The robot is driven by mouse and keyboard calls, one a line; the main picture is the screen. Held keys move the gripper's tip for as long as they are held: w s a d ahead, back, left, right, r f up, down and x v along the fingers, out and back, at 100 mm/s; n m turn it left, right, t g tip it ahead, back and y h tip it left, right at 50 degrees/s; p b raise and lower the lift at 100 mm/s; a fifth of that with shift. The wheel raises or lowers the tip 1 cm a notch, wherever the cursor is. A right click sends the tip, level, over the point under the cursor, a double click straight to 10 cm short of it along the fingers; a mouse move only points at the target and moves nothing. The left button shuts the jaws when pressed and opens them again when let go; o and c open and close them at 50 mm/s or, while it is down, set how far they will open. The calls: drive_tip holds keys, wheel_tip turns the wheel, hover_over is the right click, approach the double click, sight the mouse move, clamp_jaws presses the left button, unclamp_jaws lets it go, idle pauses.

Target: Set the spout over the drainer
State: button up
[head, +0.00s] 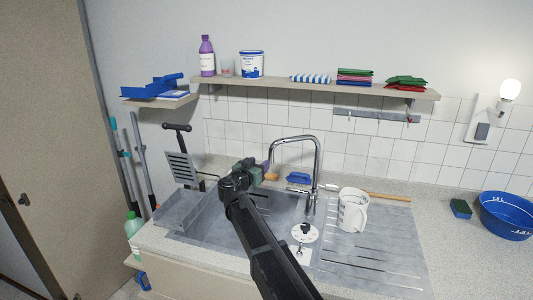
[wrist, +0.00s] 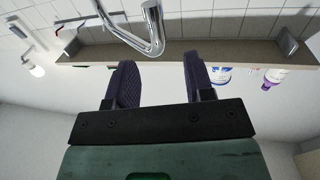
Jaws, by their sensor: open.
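The chrome tap spout (head: 295,138) arches up from behind the sink and its free end points left, over the basin (head: 270,205). The ridged drainer (head: 375,268) lies to the right of the basin, with a white measuring jug (head: 352,212) on its back part. My gripper (head: 268,170) is open, close by the spout's free end. In the wrist view the spout's curved end (wrist: 152,30) shows just beyond the two dark fingers (wrist: 160,78), roughly in line with the gap between them. Nothing is held. I cannot tell whether a finger touches the spout.
A white disc (head: 304,233) lies near the drainer's left edge. A blue brush (head: 298,178) and a wooden handle (head: 390,196) lie behind. A loaded shelf (head: 300,86) hangs above.

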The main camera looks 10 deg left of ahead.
sight(273, 153)
drive_tip(key=x, duration=1.1)
drive_tip(key=shift+s+d+f, duration=0.1)
drive_tip(key=shift+d, duration=0.1)
clamp_jaws()
